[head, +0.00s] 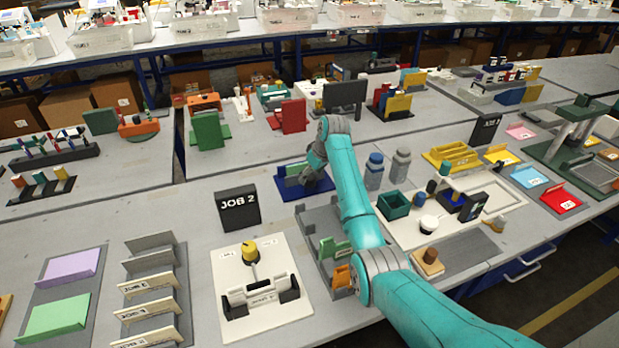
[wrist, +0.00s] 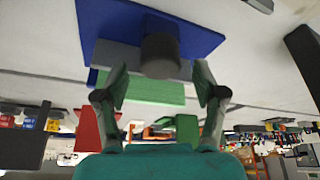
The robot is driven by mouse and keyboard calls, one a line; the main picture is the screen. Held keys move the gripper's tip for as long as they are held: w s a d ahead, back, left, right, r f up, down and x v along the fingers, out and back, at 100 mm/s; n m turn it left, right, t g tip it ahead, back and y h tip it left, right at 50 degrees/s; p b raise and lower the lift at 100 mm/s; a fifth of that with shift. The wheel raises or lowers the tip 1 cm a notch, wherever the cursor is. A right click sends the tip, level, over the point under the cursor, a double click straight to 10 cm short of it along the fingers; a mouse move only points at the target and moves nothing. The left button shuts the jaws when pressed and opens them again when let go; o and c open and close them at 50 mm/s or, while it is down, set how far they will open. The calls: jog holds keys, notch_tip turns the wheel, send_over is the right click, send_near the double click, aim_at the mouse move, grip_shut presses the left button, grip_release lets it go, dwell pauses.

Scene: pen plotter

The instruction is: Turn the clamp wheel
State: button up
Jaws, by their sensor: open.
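A blue fixture (head: 290,188) stands on the bench behind my arm, partly hidden by it in the head view. In the wrist view its blue plate (wrist: 205,40) carries a grey block and a dark round knob (wrist: 161,55), which looks like the clamp wheel; I cannot be sure. My gripper (wrist: 162,82) is open, its two fingers spread to either side of the knob, with no contact visible. In the head view my gripper (head: 316,172) is at the blue fixture, and the knob cannot be made out there.
A JOB 2 sign (head: 238,209) and a white board with a yellow knob (head: 249,250) stand left of my arm. Blue and grey bottles (head: 374,171) stand close to its right. A green bin (head: 393,205) is further right. Red and green holders (head: 293,116) stand behind.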

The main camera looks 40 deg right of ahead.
jog(key=shift+x, duration=1.15)
jog(key=c, duration=1.1)
jog(key=shift+c, duration=0.2)
jog(key=n+y, duration=0.1)
jog(key=n, duration=0.3)
jog(key=shift+n+y, duration=0.4)
jog(key=n+g, duration=0.1)
jog(key=n, duration=0.2)
jog(key=n+g+y, duration=0.1)
jog(key=n, duration=0.1)
jog(key=shift+n, duration=0.4)
jog(key=shift+n+y, duration=0.3)
